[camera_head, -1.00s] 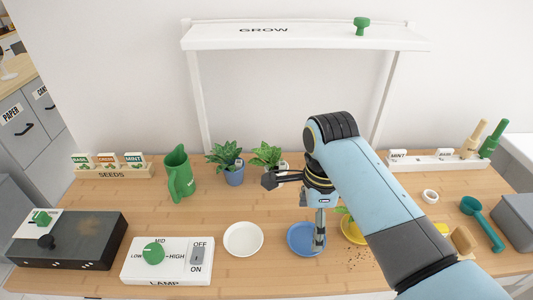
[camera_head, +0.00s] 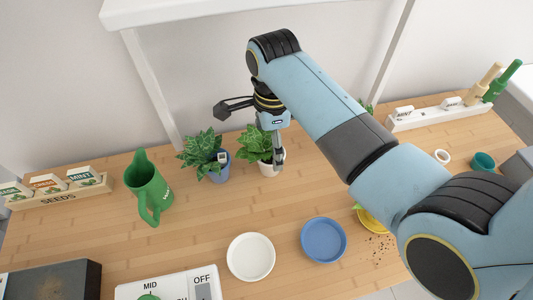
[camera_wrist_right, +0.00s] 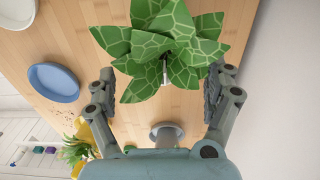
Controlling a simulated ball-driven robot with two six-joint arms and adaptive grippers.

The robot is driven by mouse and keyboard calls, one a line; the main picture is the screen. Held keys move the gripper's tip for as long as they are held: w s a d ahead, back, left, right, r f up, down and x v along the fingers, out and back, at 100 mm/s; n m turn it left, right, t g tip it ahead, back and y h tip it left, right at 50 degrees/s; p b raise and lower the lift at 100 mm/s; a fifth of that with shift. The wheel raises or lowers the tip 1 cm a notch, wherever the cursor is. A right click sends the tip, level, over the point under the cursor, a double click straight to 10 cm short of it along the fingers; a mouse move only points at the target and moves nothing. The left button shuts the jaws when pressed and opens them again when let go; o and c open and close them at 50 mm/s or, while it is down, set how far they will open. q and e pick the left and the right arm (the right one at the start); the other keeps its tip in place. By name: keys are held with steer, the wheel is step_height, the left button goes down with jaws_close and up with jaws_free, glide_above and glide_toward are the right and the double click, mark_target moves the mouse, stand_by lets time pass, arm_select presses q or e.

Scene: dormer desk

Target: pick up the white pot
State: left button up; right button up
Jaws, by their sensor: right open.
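The white pot (camera_head: 266,169) stands on the wooden desk behind the blue saucer, with a leafy green plant (camera_head: 254,143) in it. My right gripper (camera_head: 279,164) points down at the pot's right side and partly hides it. In the right wrist view the plant's patterned leaves (camera_wrist_right: 165,45) lie between the two spread fingers, and the pot beneath is hidden by leaves. The right gripper is open. I cannot tell whether a finger touches the pot. My left gripper is not in view.
A blue-grey pot (camera_head: 216,172) with a plant stands close on the left. A green watering can (camera_head: 148,190) is further left. A white saucer (camera_head: 251,257) and a blue saucer (camera_head: 324,241) lie in front. A shelf leg (camera_head: 153,88) rises behind. The desk between pots and saucers is clear.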

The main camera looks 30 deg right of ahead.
mark_target(271, 158)
step_height(271, 158, down, 6)
steer(key=shift+a+r, duration=0.15)
steer(key=shift+s, duration=0.1)
steer(key=shift+c, duration=0.2)
steer(key=c, duration=1.3)
